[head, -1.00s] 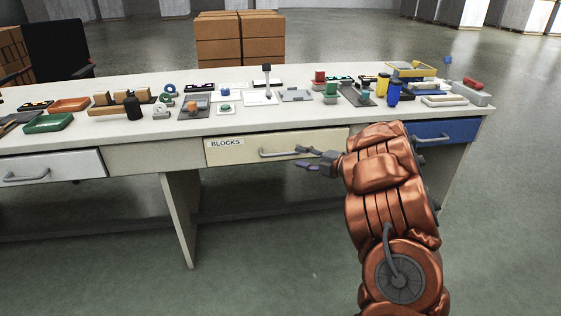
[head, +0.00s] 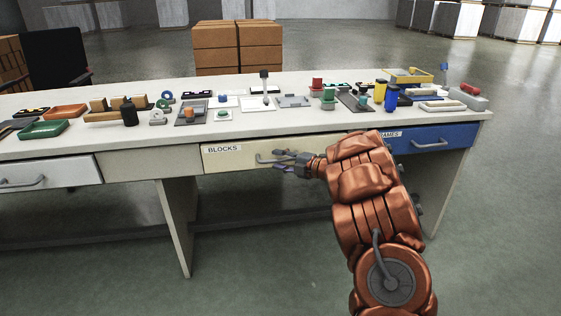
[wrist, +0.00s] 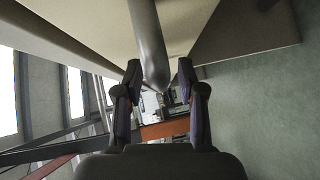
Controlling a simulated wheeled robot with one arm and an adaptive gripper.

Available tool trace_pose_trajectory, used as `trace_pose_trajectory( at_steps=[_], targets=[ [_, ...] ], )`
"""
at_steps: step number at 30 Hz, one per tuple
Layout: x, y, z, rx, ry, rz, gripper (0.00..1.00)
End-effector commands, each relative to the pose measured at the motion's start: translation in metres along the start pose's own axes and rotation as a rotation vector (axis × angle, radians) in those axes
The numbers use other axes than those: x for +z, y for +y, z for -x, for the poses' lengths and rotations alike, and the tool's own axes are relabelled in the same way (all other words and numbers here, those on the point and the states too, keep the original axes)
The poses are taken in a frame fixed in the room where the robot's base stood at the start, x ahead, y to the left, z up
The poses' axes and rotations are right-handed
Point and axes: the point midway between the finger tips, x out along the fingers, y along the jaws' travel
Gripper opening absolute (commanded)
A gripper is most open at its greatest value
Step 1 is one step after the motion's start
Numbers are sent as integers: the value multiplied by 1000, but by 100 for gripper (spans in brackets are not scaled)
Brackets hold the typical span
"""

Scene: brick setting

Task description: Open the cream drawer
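The cream drawer (head: 235,158) with a "BLOCKS" label is in the middle of the desk front and looks shut. Its grey bar handle (head: 262,158) is partly hidden behind my gripper (head: 277,161). In the wrist view the handle (wrist: 149,45) runs down from the top between the two fingers of my gripper (wrist: 158,85). The fingers are apart, one on each side of the handle, with gaps visible. Whether the fingertips touch it is not clear.
The desktop (head: 200,136) carries trays, blocks and several small items. The floor in front (head: 270,260) is clear.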

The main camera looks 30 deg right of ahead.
Motion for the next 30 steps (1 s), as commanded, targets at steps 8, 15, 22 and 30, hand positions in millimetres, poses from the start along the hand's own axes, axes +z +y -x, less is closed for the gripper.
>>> trace_pose_trajectory(
  at_steps=[8, 15, 22, 30],
  targets=[
    [0, 0, 0, 0, 0, 0, 15],
    [0, 0, 0, 0, 0, 0, 0],
    [0, 0, 0, 0, 0, 0, 0],
    [0, 0, 0, 0, 0, 0, 0]
  ],
)
